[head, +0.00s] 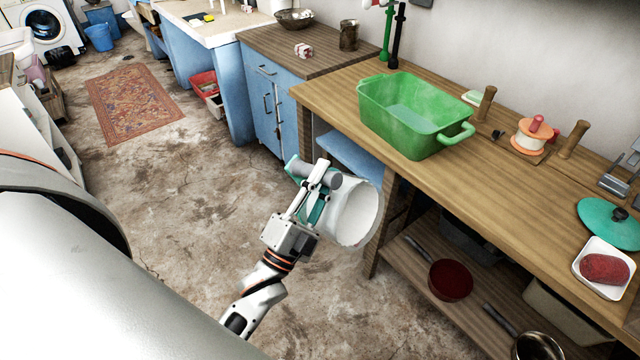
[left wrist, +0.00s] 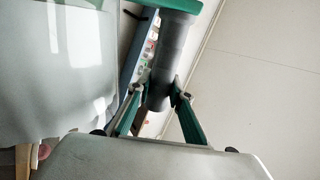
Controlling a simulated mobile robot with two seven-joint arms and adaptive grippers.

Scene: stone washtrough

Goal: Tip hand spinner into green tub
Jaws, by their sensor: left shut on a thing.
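The hand spinner (head: 355,212), a whitish vessel with teal parts and a grey handle, hangs in the air in front of the wooden counter, tilted with its round end towards the right. My left gripper (head: 316,180) is shut on its grey handle. In the left wrist view the handle (left wrist: 165,62) stands between the two fingers, and the pale, glossy vessel wall fills the left side. I cannot tell what is inside it. The green tub (head: 405,115) stands upright on the counter, above and to the right of the spinner. My right gripper is not in view.
On the counter (head: 480,190), wooden pegs and an orange spool-like thing (head: 530,137) stand right of the tub. A teal lid (head: 608,222) and a white tray (head: 603,265) lie further right. A red bowl (head: 450,280) sits on the lower shelf. The floor at left is mostly clear.

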